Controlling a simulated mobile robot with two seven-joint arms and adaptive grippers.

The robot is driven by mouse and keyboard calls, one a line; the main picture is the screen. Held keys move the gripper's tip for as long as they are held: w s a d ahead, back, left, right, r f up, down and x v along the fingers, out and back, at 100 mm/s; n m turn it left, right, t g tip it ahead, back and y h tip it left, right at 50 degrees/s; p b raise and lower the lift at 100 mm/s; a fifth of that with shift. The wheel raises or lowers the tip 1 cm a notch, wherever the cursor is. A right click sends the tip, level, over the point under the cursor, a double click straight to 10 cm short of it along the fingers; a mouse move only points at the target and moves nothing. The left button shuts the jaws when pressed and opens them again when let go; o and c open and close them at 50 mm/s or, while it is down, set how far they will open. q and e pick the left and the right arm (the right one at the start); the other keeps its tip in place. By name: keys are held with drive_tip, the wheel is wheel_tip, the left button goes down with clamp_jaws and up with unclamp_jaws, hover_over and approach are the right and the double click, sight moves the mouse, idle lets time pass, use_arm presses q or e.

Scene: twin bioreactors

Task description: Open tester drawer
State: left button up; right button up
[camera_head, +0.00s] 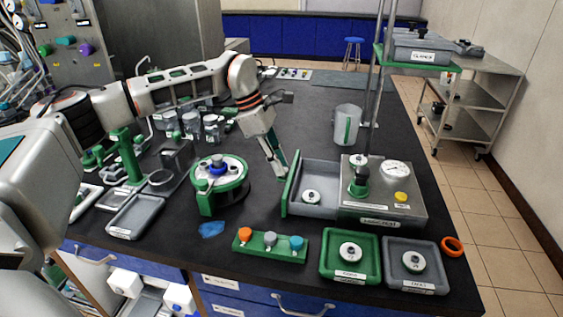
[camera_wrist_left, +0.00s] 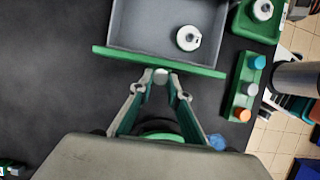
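The tester (camera_head: 385,205) is a metal box with a gauge and yellow button at the right of the bench. Its grey drawer (camera_head: 322,176) is pulled out to the left, with a white-and-grey disc (camera_head: 311,196) inside. The green drawer front (camera_head: 291,186) faces my left gripper (camera_head: 279,168). In the left wrist view, the fingers of my left gripper (camera_wrist_left: 160,83) close around a small pale knob (camera_wrist_left: 160,76) on the green drawer front (camera_wrist_left: 150,62). The head view mostly hides this knob. My right gripper is out of view.
A round green-and-white device (camera_head: 219,180) stands left of the drawer. A green rack with coloured caps (camera_head: 268,255), a green tray (camera_head: 335,271) and a grey tray (camera_head: 398,284) lie along the front edge. A clear beaker (camera_head: 346,126) stands behind the tester.

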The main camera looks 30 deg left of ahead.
use_arm(q)
drive_tip(key=o, duration=0.4)
drive_tip(key=shift+o, duration=0.2)
drive_tip(key=v, duration=1.2)
